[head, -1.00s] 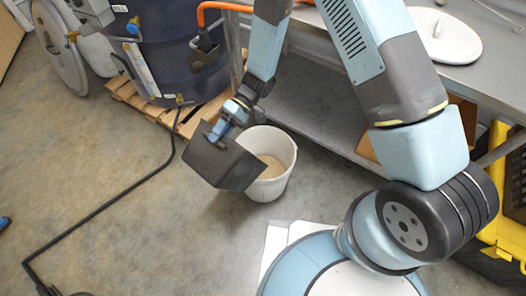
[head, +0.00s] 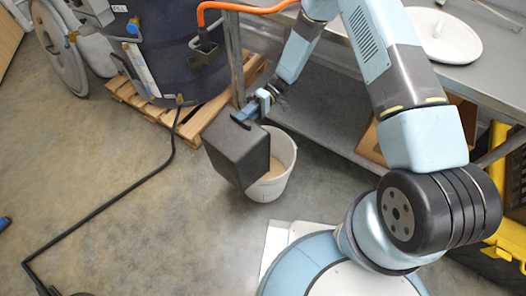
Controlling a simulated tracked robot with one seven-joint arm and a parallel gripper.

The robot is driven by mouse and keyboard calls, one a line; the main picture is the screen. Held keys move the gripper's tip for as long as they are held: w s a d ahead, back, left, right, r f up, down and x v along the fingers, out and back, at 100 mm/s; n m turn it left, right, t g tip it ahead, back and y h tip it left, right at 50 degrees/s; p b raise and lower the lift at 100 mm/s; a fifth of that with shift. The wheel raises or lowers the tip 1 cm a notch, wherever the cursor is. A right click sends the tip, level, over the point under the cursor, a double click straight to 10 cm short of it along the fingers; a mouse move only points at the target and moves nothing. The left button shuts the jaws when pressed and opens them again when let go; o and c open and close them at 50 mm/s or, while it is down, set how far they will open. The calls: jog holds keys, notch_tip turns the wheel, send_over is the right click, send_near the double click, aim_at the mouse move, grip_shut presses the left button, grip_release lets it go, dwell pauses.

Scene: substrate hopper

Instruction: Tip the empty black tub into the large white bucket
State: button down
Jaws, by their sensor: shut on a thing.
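The black tub (head: 238,152) hangs tilted from my gripper (head: 250,110), which is shut on it at its upper edge. The tub is in the air and covers the left part of the white bucket in the head view. Its opening is turned away, so I cannot see inside it. The large white bucket (head: 281,178) stands upright on the floor. Light beige material (head: 272,168) shows inside it.
A dark blue hopper (head: 180,45) stands on a wooden pallet (head: 185,115) behind the tub. A grey metal bench (head: 330,115) with a lower shelf is behind and right. A black hose (head: 110,200) lies on the floor at left. A white lid (head: 445,35) lies on the bench.

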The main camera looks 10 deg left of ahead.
jog(key=w+d+g+y, duration=0.1)
jog(key=w+d+g, duration=0.1)
jog(key=w, duration=0.4)
jog(key=shift+d+f, duration=0.4)
jog(key=shift+d, duration=0.35)
dwell(0.6)
jog(key=s+a+r+t+h, duration=0.1)
jog(key=s+a+t+h, duration=0.15)
jog(key=s+a, duration=0.4)
jog(key=s+a+r+t+h, duration=0.1)
jog(key=s+a+t, duration=0.25)
jog(key=s, duration=0.65)
jog(key=s+a+t+h, duration=0.2)
jog(key=s+a+t, duration=0.15)
jog(key=s, duration=0.45)
jog(key=s+a+f+t+h, duration=0.2)
jog(key=s+f+t, duration=0.2)
jog(key=f, duration=0.6)
jog(key=s+a+f+t+h, duration=0.2)
jog(key=s+a+f+t, duration=0.1)
jog(key=f, duration=0.7)
jog(key=shift+s+a+t+h, duration=0.15)
jog(key=shift+s+t+h, duration=0.2)
jog(key=shift+s+t, duration=0.25)
jog(key=shift+w, duration=0.1)
dwell(0.6)
